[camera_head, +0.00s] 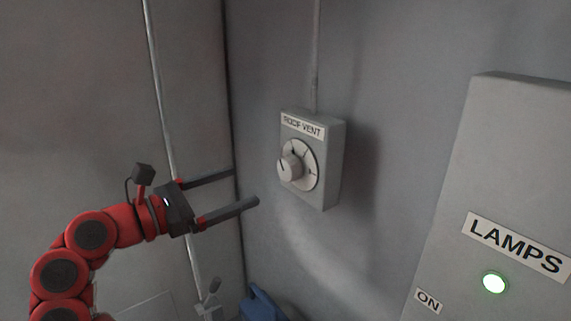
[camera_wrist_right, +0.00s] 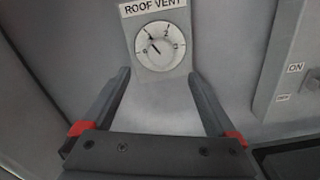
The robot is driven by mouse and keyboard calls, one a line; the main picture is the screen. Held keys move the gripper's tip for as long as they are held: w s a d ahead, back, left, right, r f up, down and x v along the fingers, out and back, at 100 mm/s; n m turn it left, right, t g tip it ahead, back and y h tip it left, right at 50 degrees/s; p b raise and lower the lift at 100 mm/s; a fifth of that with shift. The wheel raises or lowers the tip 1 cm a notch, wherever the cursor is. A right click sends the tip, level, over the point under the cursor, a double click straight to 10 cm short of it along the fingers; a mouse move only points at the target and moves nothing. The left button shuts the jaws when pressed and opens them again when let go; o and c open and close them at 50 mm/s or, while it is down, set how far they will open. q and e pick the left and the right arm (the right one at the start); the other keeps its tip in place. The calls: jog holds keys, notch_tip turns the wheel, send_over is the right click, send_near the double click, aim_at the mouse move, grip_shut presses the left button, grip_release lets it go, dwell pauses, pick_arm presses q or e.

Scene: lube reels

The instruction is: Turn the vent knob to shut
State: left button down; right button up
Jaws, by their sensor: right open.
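The vent knob (camera_head: 289,168) is a small pale round knob on a white dial plate, on the grey ROOF VENT box (camera_head: 329,170) on the wall. In the right wrist view the knob (camera_wrist_right: 158,48) shows a dark pointer line slanting up and left; figures 2 and 3 are legible on the dial's right side. My right gripper (camera_head: 246,187) is open and empty, left of the box and apart from it. In the wrist view the dial lies beyond the gap between its fingertips (camera_wrist_right: 158,72). My left gripper is not in view.
A grey LAMPS box (camera_head: 535,150) with a lit green light (camera_head: 495,283) and an ON label stands out on the right. A conduit (camera_head: 317,60) runs up from the vent box. A blue object (camera_head: 262,304) is low down. The wall corner is behind my gripper.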

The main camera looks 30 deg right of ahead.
aim_at(284, 170)
jog(key=d+p, duration=0.1)
jog(key=d, duration=0.2)
jog(key=w+d+p, duration=0.1)
jog(key=d, duration=0.3)
jog(key=d+p, duration=0.1)
jog(key=d, duration=0.2)
jog(key=shift+w+d+r, duration=0.15)
jog(key=shift+w+d, duration=0.05)
jog(key=shift+d, duration=0.1)
jog(key=shift+d+p, duration=0.3)
jog(key=shift+d, duration=0.25)
jog(key=shift+w, duration=0.1)
jog(key=c, duration=1.4)
